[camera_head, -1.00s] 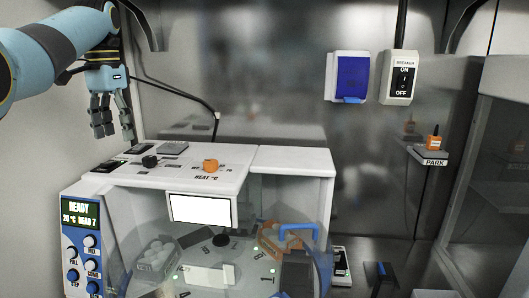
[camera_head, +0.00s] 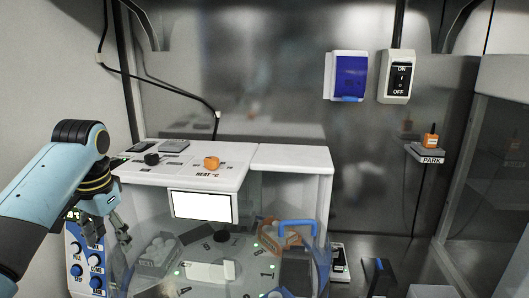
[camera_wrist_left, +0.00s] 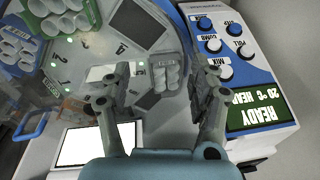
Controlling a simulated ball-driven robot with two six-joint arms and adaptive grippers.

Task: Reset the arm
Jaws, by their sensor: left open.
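My left arm (camera_head: 45,190) comes in from the left edge of the head view and bends down at its blue joint. My left gripper (camera_head: 108,238) is open and empty, pointing down in front of the left side of the white machine (camera_head: 290,158), beside its control panel. In the left wrist view the two fingers (camera_wrist_left: 155,92) are spread apart with nothing between them. The panel (camera_wrist_left: 240,75) with blue knobs and a green READY display lies right of them there. In the head view the arm hides the display's upper part. My right gripper is in neither view.
The machine's clear-fronted chamber holds a numbered deck, racks of white tubes (camera_wrist_left: 65,20) and an orange rack (camera_head: 275,232). An orange knob (camera_head: 211,162) sits on top. A breaker box (camera_head: 397,78), a blue holder (camera_head: 348,77) and a PARK shelf (camera_head: 425,154) are on the back wall.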

